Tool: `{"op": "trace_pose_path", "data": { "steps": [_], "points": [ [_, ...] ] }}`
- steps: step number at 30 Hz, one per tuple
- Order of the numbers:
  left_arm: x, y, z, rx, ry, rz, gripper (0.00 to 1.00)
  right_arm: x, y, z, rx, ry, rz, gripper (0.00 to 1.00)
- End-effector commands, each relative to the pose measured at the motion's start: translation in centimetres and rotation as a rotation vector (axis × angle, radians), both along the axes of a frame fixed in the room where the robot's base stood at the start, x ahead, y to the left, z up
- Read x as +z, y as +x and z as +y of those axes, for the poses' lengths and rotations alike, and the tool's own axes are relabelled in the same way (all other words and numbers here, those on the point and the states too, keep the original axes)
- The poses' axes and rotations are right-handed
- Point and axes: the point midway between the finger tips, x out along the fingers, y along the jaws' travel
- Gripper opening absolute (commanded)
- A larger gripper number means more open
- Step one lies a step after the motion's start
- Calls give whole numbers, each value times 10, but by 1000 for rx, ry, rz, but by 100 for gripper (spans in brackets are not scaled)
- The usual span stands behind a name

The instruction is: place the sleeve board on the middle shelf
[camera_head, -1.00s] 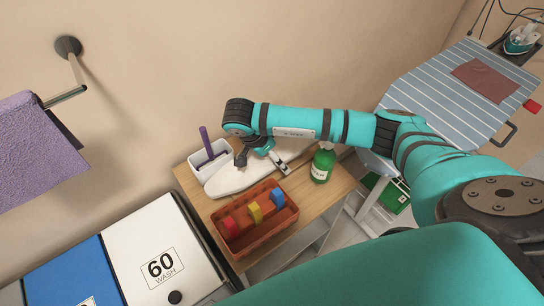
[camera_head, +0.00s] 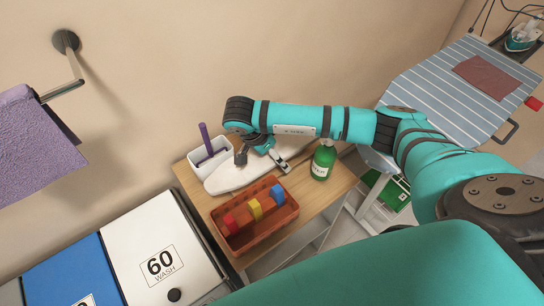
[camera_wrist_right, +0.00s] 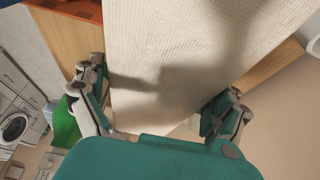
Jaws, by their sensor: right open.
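The sleeve board (camera_head: 232,175) is a long, pale, padded board with a rounded end. It lies on the wooden top of a small shelf unit (camera_head: 333,190), between a white container and an orange crate. My right gripper (camera_head: 262,158) is over the board's middle in the head view. In the right wrist view, my open right gripper (camera_wrist_right: 160,108) has one finger on each side of the board (camera_wrist_right: 175,50), whose white cover fills the space between them. Whether the fingers touch it, I cannot tell. The middle shelf is mostly hidden under the top. My left gripper is not in view.
The orange crate (camera_head: 238,238) holds red, yellow and blue items. The white container (camera_head: 200,165) with a purple handle and a green bottle (camera_head: 323,161) flank the board. A striped ironing board (camera_head: 440,95) is at right; white and blue bins (camera_head: 150,245) stand lower left.

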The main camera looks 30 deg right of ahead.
Motion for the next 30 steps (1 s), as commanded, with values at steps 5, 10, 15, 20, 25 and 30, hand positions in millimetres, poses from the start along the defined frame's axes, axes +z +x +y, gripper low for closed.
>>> {"op": "trace_pose_path", "data": {
  "steps": [5,10,15,20,25,30],
  "points": [
    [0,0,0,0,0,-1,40,0,0,0,0,0,0,100],
    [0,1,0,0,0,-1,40,0,0,0,0,0,0,78],
    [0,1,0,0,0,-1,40,0,0,0,0,0,1,56],
    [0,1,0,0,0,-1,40,0,0,0,1,0,1,35],
    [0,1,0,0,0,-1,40,1,0,0,0,-1,-1,30],
    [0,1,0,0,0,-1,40,1,0,0,0,-1,-1,30]
  ]
}}
